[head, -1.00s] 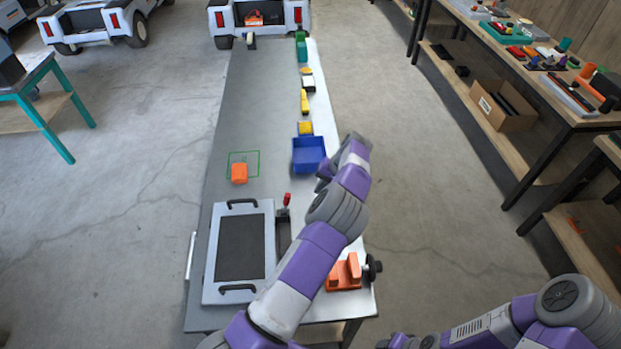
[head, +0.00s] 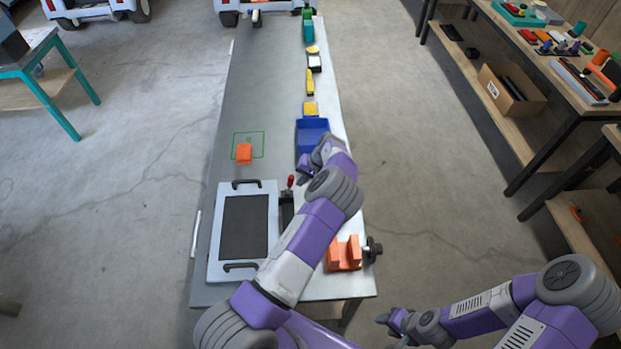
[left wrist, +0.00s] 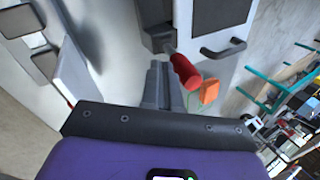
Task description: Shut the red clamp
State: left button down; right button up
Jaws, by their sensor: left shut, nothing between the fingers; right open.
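The red clamp handle (head: 290,181) stands up beside the right edge of a grey-white framed panel (head: 216,235) with a dark centre. In the left wrist view the red handle (left wrist: 186,72) shows large, just beyond and to the right of my gripper fingers. My left gripper (head: 303,172) is shut and empty, close to the right of the handle; its fingers (left wrist: 163,85) also show in the left wrist view. Whether they touch the handle I cannot tell. My right gripper (head: 384,320) is open, right of the table's near end and away from the clamp.
A blue bin (head: 312,133) stands just beyond my left gripper. An orange block (head: 244,154) sits at a green outline on the table. An orange fixture with a black knob (head: 344,254) stands at the near right. Yellow and green items line the table's far right side.

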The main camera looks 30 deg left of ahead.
pick_arm(q)
jog(key=shift+s+a+r, duration=0.1)
jog(key=shift+a, duration=0.15)
dwell(0.3)
jog(key=shift+s+a+r+h, duration=0.1)
jog(key=shift+s+a+h, duration=0.1)
jog(key=shift+h, duration=0.1)
